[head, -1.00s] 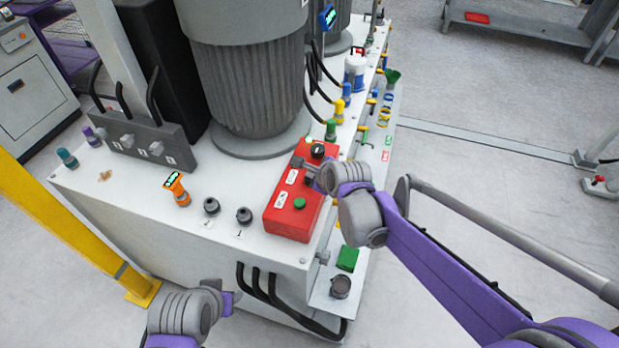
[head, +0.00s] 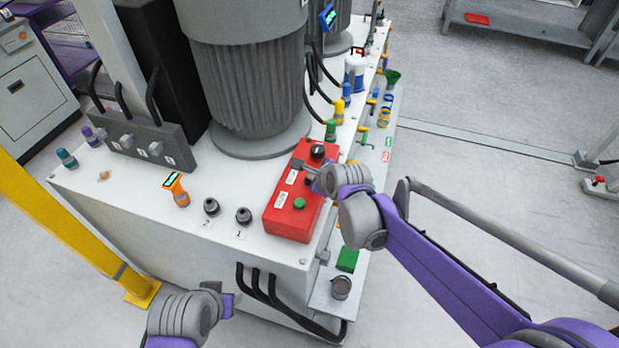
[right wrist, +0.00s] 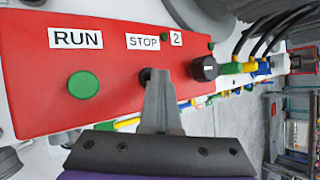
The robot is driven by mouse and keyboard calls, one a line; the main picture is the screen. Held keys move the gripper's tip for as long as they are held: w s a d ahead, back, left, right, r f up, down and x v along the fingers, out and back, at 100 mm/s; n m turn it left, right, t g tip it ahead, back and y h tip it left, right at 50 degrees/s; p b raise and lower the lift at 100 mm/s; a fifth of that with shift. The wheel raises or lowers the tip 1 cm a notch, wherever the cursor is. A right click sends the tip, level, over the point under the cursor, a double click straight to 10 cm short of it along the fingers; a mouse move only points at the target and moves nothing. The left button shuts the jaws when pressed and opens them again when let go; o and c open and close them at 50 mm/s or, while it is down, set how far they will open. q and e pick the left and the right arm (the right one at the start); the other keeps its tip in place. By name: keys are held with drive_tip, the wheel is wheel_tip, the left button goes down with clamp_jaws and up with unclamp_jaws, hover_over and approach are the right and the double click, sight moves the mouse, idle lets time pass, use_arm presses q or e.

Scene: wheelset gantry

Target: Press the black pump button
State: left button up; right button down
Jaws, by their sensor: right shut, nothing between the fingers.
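A red control box (head: 279,219) sits on the white machine top. It carries a green button (head: 300,203) under RUN, a black knob (head: 317,151) at its far end and, between them, a black button (right wrist: 146,74) by the STOP label. My right gripper (head: 303,169) is shut and empty over the box. In the right wrist view its fingertips (right wrist: 158,76) overlap the black button and hide most of it; I cannot tell whether they touch. The left gripper (head: 228,304) is low at the machine's front; its fingers are not clear.
Two black round fittings (head: 244,216) and an orange gauge (head: 177,190) stand left of the box. A large grey motor (head: 250,90) rises behind it. Coloured fittings (head: 346,92) line the right edge. A yellow post (head: 70,225) stands at the left.

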drive_tip(key=shift+r+p, duration=0.55)
drive_tip(key=shift+r, duration=0.3)
drive_tip(key=shift+r+p, duration=1.7)
drive_tip(key=shift+r, duration=0.9)
drive_tip(key=shift+f, duration=0.1)
